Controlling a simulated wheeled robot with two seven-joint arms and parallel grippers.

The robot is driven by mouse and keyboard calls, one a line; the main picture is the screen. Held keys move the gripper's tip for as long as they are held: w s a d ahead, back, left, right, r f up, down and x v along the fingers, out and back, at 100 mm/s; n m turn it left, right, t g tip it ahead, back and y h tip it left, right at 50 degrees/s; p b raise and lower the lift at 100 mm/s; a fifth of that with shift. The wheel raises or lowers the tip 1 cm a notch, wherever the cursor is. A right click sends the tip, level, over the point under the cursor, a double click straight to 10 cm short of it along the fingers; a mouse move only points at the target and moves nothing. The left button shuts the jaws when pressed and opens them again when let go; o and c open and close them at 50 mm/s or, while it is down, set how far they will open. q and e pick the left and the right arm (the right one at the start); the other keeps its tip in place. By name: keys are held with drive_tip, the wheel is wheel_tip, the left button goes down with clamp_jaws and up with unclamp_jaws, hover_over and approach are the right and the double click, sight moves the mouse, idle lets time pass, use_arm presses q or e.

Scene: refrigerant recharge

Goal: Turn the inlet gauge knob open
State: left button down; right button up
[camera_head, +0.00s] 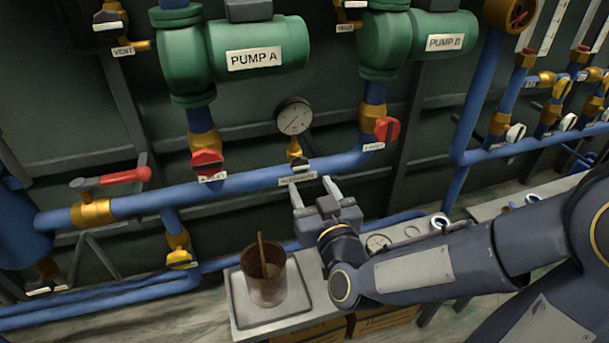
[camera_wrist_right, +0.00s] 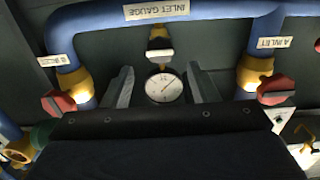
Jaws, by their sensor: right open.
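The inlet gauge (camera_head: 294,116) is a round white dial on the blue pipe between the two pumps. Below it is a brass valve (camera_head: 295,149) with a small knob (camera_head: 300,163), just above the inlet gauge label (camera_head: 298,179). My right gripper (camera_head: 313,187) is open and empty, its fingers pointing up toward the pipe near the label. In the wrist view, which is upside down, the white knob (camera_wrist_right: 160,54) lies just beyond the space between the fingertips (camera_wrist_right: 160,69), and the dial (camera_wrist_right: 164,87) shows between the fingers. No contact is visible. My left gripper is not in view.
Red knobs (camera_head: 208,163) and (camera_head: 387,129) flank the gauge on the pump pipes. A red-handled lever valve (camera_head: 125,176) is at the left. Below, a brown cup (camera_head: 265,284) stands on a light tray (camera_head: 239,307). Blue pipes and small valves crowd the right side.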

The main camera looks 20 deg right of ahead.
sight(301, 167)
drive_tip(key=w, duration=0.6)
drive_tip(key=shift+w+a, duration=0.1)
drive_tip(key=shift+w, duration=0.05)
drive_tip(key=c, duration=0.9)
drive_tip(key=n+p, duration=0.1)
drive_tip(key=n, duration=0.1)
drive_tip(key=shift+r+n, duration=0.1)
drive_tip(key=shift+n, duration=0.2)
drive_tip(key=shift+c, duration=0.3)
drive_tip(key=shift+n, duration=1)
